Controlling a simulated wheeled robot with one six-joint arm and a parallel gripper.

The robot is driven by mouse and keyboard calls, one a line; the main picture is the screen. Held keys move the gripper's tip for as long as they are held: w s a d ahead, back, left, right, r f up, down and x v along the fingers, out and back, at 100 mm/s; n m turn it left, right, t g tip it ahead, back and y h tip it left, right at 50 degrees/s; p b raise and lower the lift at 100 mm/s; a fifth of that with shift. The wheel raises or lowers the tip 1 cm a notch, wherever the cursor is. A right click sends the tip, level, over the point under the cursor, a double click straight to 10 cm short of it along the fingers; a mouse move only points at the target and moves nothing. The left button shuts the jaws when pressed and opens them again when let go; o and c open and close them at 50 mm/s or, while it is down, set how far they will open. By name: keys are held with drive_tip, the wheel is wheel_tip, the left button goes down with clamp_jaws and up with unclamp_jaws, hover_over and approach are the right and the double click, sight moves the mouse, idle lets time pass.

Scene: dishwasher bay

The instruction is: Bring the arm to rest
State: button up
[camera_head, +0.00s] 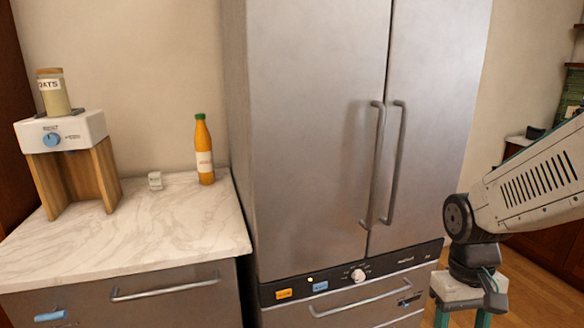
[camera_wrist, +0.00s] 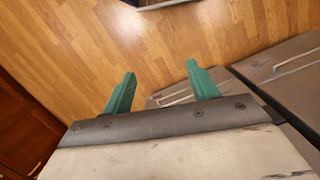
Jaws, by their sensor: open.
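My gripper (camera_wrist: 162,86) shows in the wrist view with its two green fingers spread apart and nothing between them. Wooden floor lies beyond the fingers. In the head view my arm comes in from the right edge, bent at a dark joint, with the wrist pointing down. There the gripper's green fingers (camera_head: 462,318) are cut off by the bottom edge, in front of and to the right of the steel fridge (camera_head: 310,130). The fingertips are out of that view.
A marble counter (camera_head: 120,235) at left holds an orange bottle (camera_head: 204,150), a small whitish cube (camera_head: 155,181) and a white-and-wood dispenser (camera_head: 62,130) topped by an oats jar (camera_head: 53,92). Fridge handles (camera_head: 395,160) stick out. Open wooden floor (camera_head: 535,265) lies at right.

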drive_tip(key=s+a+r+t, duration=0.3)
drive_tip(key=s+r, duration=0.7)
drive_tip(key=r, duration=0.2)
drive_tip(key=shift+s+y, duration=0.3)
